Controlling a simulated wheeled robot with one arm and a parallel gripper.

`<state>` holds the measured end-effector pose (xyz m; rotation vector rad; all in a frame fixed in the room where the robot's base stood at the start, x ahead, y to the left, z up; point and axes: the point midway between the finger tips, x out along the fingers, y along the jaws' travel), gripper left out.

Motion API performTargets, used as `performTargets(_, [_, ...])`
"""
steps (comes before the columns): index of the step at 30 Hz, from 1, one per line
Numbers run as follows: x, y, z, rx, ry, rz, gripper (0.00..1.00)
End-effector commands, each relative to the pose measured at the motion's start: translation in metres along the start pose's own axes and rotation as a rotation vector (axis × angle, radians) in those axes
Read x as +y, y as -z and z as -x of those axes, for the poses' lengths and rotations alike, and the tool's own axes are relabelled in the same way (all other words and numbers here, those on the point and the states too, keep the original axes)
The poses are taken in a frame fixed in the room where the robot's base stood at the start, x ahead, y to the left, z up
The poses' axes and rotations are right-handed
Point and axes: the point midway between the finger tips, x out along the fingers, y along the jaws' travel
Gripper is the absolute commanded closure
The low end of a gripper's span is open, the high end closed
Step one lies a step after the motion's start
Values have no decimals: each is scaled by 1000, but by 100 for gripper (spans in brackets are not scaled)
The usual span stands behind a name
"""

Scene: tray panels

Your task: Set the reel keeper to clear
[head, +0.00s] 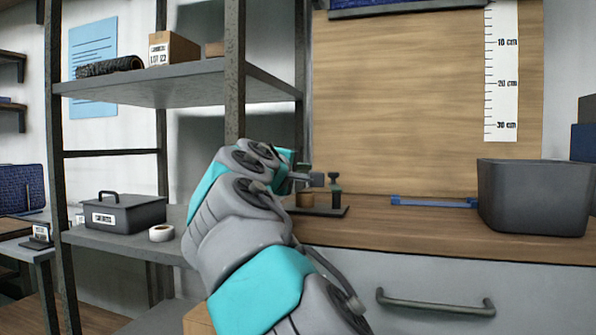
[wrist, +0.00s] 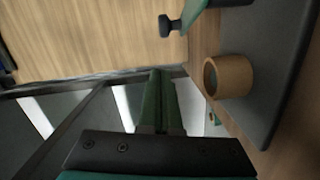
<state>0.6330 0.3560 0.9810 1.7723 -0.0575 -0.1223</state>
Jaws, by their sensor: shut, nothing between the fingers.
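The reel fixture stands on the wooden bench. Its dark base plate (head: 325,211) carries a tan reel (head: 305,200) and a dark post with a green part (head: 336,189). In the wrist view the plate (wrist: 278,75) is at the right, with the hollow tan reel (wrist: 230,76) upon it. A green keeper piece (wrist: 200,14) with a dark knob (wrist: 170,25) shows at the top, partly cut off by the frame. My gripper (wrist: 160,72) has its green fingers together and empty, beside the reel and apart from it. In the head view my arm largely hides the gripper.
A grey bin (head: 532,197) and a blue strip (head: 433,202) sit on the bench to the right. A drawer handle (head: 435,303) is below. The rack at left holds a dark lidded box (head: 122,214) and a white tape roll (head: 161,233). A rack post rises behind my arm.

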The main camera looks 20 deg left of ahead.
Motion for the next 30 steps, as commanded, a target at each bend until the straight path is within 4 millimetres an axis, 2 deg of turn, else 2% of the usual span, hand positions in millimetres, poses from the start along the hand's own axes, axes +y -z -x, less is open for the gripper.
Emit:
performTargets(12, [0, -27, -6, 0, 0, -2, 100])
performTargets(25, [1, -30, -7, 0, -1, -2, 100])
performTargets(30, [5, -30, -11, -53, -8, 1, 100])
